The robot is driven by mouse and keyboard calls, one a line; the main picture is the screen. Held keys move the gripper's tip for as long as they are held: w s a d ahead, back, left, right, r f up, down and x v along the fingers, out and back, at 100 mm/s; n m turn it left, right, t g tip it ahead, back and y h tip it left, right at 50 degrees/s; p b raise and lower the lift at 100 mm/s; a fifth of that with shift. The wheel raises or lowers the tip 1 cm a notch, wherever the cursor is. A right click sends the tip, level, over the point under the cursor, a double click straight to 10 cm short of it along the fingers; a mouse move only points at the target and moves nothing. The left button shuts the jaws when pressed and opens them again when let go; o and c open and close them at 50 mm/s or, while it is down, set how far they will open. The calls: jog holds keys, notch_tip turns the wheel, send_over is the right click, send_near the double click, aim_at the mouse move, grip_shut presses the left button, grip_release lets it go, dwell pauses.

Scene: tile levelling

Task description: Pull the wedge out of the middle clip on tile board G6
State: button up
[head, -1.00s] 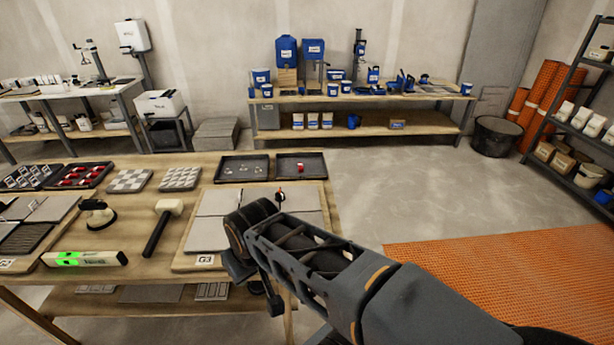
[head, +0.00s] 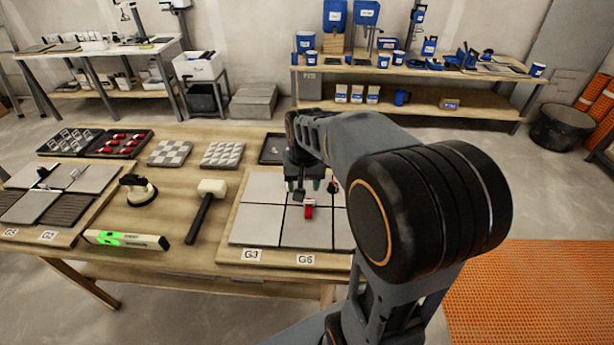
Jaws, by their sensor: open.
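Tile board G6 (head: 280,257) is a wooden board with grey tiles at the front right of the wooden table, in the head view. Its front edge bears labels G3 and G6. A red wedge (head: 309,210) sits at a tile joint near the board's middle. The clip around it is too small to make out. A dark piece (head: 333,187) stands farther back to the right. My gripper (head: 304,188) points down above the board, just behind the wedge in the picture. It is open, its fingers apart; I cannot tell its height. My arm hides the board's right part.
A mallet (head: 206,208), a suction cup lifter (head: 137,191) and a green-lit level (head: 126,240) lie left of the board. Trays and tile samples line the table's back. Another tile board (head: 70,236) is at far left.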

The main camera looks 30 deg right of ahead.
jog(key=m+g, duration=0.1)
jog(key=m, duration=0.1)
send_over(309, 211)
notch_tip(309, 211, down, 4)
notch_tip(309, 211, down, 13)
jog(key=shift+w+f, duration=0.1)
dwell(0.3)
grip_shut()
dwell(0.6)
